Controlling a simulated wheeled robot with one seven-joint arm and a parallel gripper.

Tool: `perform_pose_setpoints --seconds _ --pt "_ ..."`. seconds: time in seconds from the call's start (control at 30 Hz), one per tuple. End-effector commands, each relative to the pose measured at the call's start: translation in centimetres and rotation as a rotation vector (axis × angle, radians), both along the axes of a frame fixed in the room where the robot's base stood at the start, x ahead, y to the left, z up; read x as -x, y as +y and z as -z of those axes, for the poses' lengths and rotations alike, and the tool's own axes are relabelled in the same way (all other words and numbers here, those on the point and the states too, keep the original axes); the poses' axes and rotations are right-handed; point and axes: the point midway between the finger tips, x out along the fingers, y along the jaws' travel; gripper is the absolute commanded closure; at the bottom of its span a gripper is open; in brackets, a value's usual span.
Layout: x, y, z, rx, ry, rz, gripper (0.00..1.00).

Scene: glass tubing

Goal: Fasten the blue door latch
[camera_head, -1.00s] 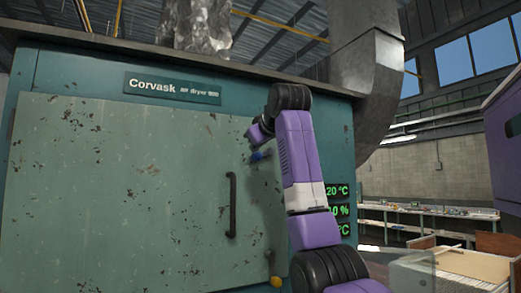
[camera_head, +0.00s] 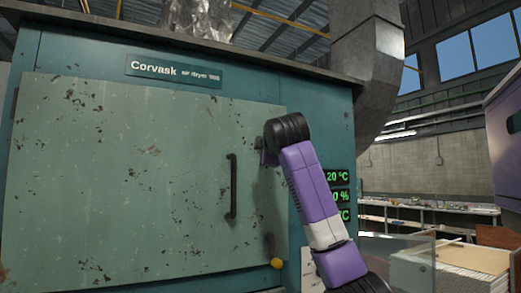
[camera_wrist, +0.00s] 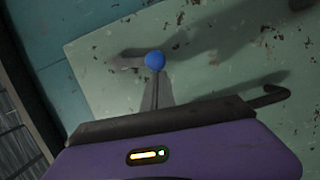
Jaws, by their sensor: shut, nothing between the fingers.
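The blue door latch shows in the wrist view as a round blue knob (camera_wrist: 155,60) on a grey lever, with the lever running left from the knob toward the teal frame. My gripper (camera_wrist: 155,80) is shut and empty. Its narrow fingertips point at the knob from just below it in the picture; I cannot tell whether they touch. In the head view my gripper (camera_head: 265,158) is at the right side of the pale green door (camera_head: 120,180), partly hidden by my wrist. The blue knob is hidden there.
A black bar handle (camera_head: 232,187) stands on the door left of my arm. A second latch with a yellow knob (camera_head: 276,263) hangs lower down. The teal dryer's lit display (camera_head: 338,177) is right of my arm. A drawer unit (camera_head: 450,265) stands at lower right.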

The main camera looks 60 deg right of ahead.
Motion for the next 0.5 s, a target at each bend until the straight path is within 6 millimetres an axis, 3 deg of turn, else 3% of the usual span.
perform_pose_setpoints --seconds 0.27,0.5 --pt "0.8 -1.2 1.0 0.165 0.101 0.002 1.00" --pt "1.1 -1.8 1.3 0.161 0.100 0.001 1.00"
